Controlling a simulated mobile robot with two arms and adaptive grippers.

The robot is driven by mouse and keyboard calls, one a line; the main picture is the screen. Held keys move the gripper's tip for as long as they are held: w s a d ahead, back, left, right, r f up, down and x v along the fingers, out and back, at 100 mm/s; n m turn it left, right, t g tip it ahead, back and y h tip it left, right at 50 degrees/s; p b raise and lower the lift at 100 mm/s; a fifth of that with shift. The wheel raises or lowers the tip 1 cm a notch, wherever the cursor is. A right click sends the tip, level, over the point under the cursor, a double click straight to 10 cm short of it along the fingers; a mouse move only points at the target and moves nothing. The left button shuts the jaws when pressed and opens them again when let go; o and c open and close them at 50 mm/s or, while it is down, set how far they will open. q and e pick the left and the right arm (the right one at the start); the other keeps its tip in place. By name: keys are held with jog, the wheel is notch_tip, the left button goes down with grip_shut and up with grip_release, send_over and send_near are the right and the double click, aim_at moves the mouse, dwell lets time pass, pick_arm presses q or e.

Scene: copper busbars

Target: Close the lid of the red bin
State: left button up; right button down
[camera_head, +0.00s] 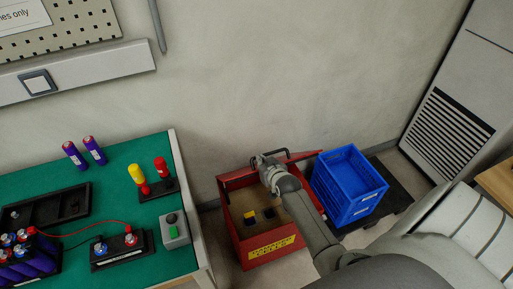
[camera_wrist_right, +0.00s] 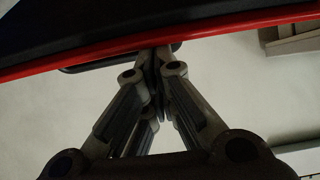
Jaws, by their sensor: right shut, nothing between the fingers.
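The red bin (camera_head: 243,252) stands on the floor right of the green table, with a yellow label on its front. Its top is open and I see inside. The lid (camera_head: 304,157) stands raised at the back, seen nearly edge-on, with a dark handle (camera_head: 285,152). My right gripper (camera_head: 266,162) is over the bin's back part, close to the lid. In the right wrist view the gripper (camera_wrist_right: 154,58) is shut and empty, its tips by the lid's red edge (camera_wrist_right: 215,30) and dark handle (camera_wrist_right: 85,67). I cannot tell whether they touch. My left gripper is not in view.
A blue crate (camera_head: 345,205) stands close to the bin's right side. The green table (camera_head: 120,187) at left holds batteries, a switch box (camera_head: 175,231) and wired blocks. The wall (camera_head: 270,80) is close behind the bin.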

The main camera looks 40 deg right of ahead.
pick_arm(q)
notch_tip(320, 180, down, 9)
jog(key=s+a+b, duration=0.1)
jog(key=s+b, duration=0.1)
jog(key=b, duration=0.6)
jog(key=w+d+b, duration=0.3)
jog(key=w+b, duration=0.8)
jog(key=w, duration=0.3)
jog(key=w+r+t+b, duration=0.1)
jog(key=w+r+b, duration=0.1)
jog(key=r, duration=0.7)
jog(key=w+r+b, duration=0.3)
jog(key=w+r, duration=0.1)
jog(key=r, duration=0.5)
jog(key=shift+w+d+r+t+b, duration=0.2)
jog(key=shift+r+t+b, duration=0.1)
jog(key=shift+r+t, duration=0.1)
pick_arm(e)
jog(key=s+a+f+t, duration=0.1)
jog(key=s+f+t, duration=0.1)
jog(key=s+f, duration=0.2)
jog(key=s+a+f+t, duration=0.1)
jog(key=s+f, duration=0.4)
jog(key=f, duration=0.6)
jog(key=s+a+f+t+h, duration=0.1)
jog(key=s+f+t, duration=0.3)
jog(key=f, duration=0.3)
jog(key=shift+s+a+f, duration=0.2)
jog(key=shift+s+f, duration=0.15)
jog(key=shift+s, duration=0.15)
